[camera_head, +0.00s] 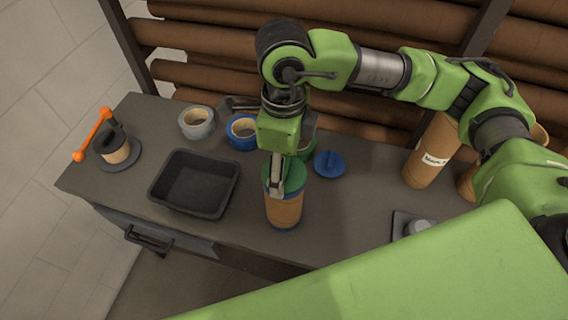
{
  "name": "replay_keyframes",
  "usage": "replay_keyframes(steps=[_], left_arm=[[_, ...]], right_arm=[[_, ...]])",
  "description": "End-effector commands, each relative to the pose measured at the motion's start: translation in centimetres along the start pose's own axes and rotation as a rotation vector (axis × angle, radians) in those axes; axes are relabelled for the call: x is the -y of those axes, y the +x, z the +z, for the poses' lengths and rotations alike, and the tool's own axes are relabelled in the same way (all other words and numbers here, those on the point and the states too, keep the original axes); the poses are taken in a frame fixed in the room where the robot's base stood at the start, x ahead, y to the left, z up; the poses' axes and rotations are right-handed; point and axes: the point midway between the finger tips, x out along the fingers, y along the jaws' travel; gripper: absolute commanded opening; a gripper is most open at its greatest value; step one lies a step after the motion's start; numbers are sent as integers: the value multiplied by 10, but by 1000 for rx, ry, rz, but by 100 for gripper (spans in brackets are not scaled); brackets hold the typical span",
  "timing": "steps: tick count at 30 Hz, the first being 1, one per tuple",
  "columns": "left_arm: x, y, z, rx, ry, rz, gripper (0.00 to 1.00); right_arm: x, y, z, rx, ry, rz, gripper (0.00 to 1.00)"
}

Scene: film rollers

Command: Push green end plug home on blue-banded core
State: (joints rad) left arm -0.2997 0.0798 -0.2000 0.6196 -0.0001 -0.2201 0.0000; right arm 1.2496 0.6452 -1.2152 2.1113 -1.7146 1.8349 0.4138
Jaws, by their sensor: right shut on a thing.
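The blue-banded core (284,212) stands upright on the grey bench, a brown tube with blue at its top and bottom. A green end plug (293,176) sits at the core's top end; how deep it is seated I cannot tell. My right gripper (276,188) comes down from above and is shut on the green plug. The fingers hide part of the plug and of the core's upper rim. My left gripper is not in view.
A black tray (174,202) lies left of the core. A blue plug (329,164) lies to the right. Tape rolls, grey (197,133) and blue (242,143), stand behind. An orange-handled stand (96,136) is far left. A labelled brown tube (428,172) stands right.

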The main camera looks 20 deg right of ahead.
Motion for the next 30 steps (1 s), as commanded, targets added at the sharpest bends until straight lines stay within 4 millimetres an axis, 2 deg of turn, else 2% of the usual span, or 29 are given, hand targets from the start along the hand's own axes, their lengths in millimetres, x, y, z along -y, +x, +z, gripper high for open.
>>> replay_keyframes(steps=[30], left_arm=[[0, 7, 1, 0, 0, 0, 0]], right_arm=[[0, 6, 0, 0, 0, 0, 43]])
